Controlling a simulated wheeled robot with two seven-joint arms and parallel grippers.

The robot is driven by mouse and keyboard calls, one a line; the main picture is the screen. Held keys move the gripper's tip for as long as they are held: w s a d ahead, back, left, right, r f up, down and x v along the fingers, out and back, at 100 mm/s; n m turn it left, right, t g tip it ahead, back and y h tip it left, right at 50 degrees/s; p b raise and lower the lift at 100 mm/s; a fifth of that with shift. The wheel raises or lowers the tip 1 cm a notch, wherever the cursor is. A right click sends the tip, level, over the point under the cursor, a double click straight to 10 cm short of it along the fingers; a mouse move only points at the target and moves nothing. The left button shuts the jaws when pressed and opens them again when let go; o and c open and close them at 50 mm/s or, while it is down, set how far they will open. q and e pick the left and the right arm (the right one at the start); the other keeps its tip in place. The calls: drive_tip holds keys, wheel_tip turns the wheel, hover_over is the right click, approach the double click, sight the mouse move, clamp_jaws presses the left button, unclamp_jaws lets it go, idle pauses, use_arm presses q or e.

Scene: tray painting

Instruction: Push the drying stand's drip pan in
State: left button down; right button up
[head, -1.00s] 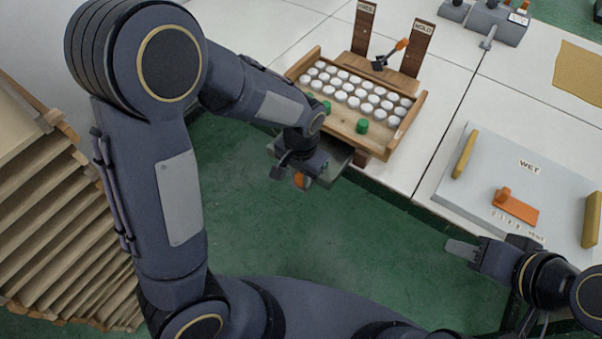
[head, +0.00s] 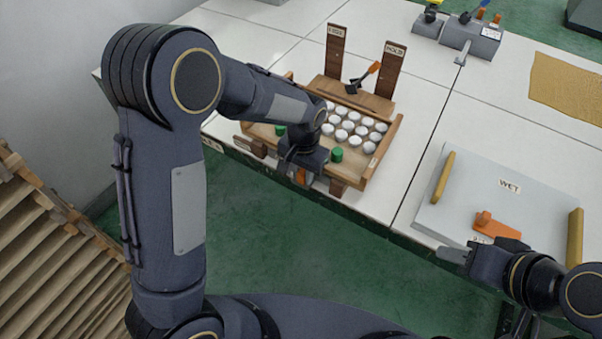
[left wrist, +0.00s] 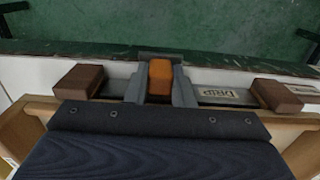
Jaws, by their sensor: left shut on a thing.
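The drying stand (head: 352,170) is a wooden tray on dark wooden feet at the table's front edge, holding white round pieces and green ones. Its grey drip pan (left wrist: 205,92), labelled DRIP, shows as a narrow front strip between two brown feet in the left wrist view. My left gripper (head: 300,174) is at the stand's front, shut on the pan's orange handle (left wrist: 160,78). In the head view my left wrist hides most of the pan. My right gripper (head: 455,254) is beside the WET board; its finger gap is not clear.
A grey board (head: 475,190) marked WET, with yellow side bars and an orange handle, lies right of the stand. Two labelled posts (head: 388,72) rise behind the stand. Grey devices (head: 470,35) and a tan cloth (head: 565,88) lie farther back. Wooden slats (head: 50,250) stand at lower left.

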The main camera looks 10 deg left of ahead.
use_arm(q)
drive_tip(key=shift+w+d+r, duration=0.1)
drive_tip(key=shift+w, duration=0.15)
drive_tip(key=c, duration=1.2)
unclamp_jaws()
drive_tip(key=shift+c, duration=0.2)
wheel_tip(320, 180, up, 7)
drive_tip(key=shift+r, duration=0.35)
